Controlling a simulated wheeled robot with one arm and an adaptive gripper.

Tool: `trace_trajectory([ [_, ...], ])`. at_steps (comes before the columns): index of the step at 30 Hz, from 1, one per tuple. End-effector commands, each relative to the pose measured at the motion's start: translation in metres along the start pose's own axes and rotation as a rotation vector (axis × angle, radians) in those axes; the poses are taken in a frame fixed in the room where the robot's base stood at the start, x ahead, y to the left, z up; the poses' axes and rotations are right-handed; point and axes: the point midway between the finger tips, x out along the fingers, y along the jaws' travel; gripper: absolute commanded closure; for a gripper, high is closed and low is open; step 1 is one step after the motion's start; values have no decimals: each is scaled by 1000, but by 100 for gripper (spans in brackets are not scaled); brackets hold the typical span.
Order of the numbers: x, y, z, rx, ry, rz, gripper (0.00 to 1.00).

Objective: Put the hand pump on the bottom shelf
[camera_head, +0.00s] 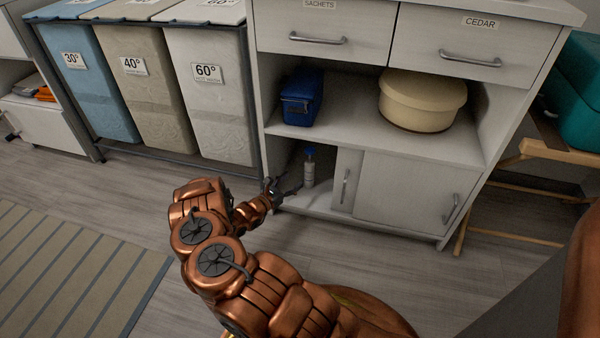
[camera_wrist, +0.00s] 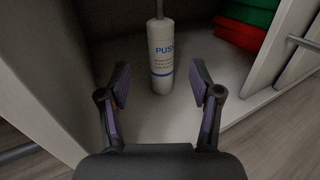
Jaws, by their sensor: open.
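The hand pump (camera_head: 309,170) looks like a slim white bottle with a blue top. It stands upright on the bottom shelf (camera_head: 318,199), in the open left part of the cabinet. In the wrist view the pump (camera_wrist: 161,62) shows blue lettering that starts "PUSH"; its top runs out of the picture. My gripper (camera_head: 284,190) is at the front of that opening, to the left of the pump in the head view. In the wrist view my gripper (camera_wrist: 160,84) is open, with one finger on each side of the pump's line. Nothing is held, and the pump appears beyond the fingertips.
Sliding doors (camera_head: 403,192) cover the right part of the bottom compartment. Red (camera_wrist: 240,35) and green (camera_wrist: 254,12) items lie inside, to the pump's right. The shelf above holds a blue box (camera_head: 302,98) and a cream round container (camera_head: 422,99). Laundry bins (camera_head: 207,105) stand left.

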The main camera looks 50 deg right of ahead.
Motion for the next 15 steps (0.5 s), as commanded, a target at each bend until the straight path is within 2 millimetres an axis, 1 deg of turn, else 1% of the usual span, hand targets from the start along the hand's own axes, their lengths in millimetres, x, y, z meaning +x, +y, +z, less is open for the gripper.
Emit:
trace_trajectory([
  [1, -8, 1, 1, -2, 0, 3, 36],
  [6, -20, 0, 0, -2, 0, 1, 36],
  [15, -23, -1, -1, -2, 1, -1, 36],
])
